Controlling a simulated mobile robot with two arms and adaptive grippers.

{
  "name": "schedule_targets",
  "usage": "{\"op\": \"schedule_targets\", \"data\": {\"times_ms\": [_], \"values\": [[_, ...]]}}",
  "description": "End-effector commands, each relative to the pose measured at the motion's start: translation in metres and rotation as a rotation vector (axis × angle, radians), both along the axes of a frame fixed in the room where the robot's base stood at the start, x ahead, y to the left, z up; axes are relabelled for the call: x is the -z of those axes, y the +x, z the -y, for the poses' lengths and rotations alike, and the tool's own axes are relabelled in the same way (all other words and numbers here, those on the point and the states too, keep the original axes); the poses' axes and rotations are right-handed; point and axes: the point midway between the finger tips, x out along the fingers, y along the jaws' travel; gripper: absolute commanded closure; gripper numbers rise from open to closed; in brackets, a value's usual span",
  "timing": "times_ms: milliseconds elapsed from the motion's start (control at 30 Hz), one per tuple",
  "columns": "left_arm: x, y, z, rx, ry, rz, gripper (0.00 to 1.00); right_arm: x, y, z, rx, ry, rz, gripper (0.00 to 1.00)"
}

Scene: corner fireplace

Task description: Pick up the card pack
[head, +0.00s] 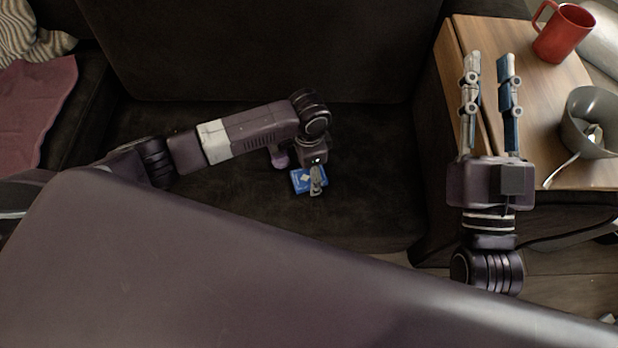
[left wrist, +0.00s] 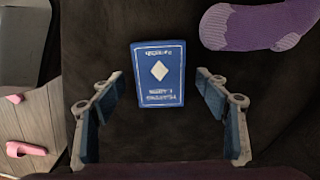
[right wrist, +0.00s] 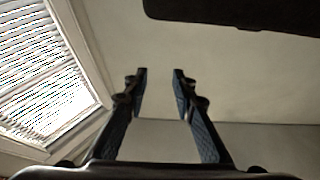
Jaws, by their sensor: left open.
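The card pack (head: 300,181) is a small blue box with a white diamond. It lies flat on the dark sofa seat. In the left wrist view the card pack (left wrist: 157,75) is ahead of and between the fingers, not touching them. My left gripper (head: 316,190) points down over the pack and hides part of it in the head view. In the left wrist view my left gripper (left wrist: 160,110) is open and empty. My right gripper (head: 494,62) is open and empty above the wooden table, pointing away from me. The right wrist view also shows my right gripper (right wrist: 159,75) empty.
A purple sock (left wrist: 255,27) lies on the seat close to the pack; it also shows in the head view (head: 279,158). The wooden side table (head: 545,100) at right carries a red mug (head: 563,33) and a grey bowl (head: 578,128). The seat right of the pack is clear.

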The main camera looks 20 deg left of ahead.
Motion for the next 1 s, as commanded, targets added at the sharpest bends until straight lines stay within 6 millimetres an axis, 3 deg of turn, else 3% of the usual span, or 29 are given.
{"op": "schedule_targets", "data": {"times_ms": [200,467,867,1000], "values": [[0.008,0.000,0.000,0.001,0.000,0.001,0.32,-0.018,-0.010,0.000,-0.005,0.026,0.091,0.75],[0.008,0.000,0.000,0.001,-0.001,0.001,0.33,-0.019,-0.010,0.000,-0.006,0.027,0.096,0.75],[0.008,0.000,0.000,0.001,-0.001,0.001,0.77,-0.019,-0.010,0.000,-0.006,0.028,0.095,0.75],[0.008,0.000,0.000,0.001,-0.001,0.001,0.78,-0.019,-0.010,0.000,-0.006,0.027,0.094,0.75]]}}
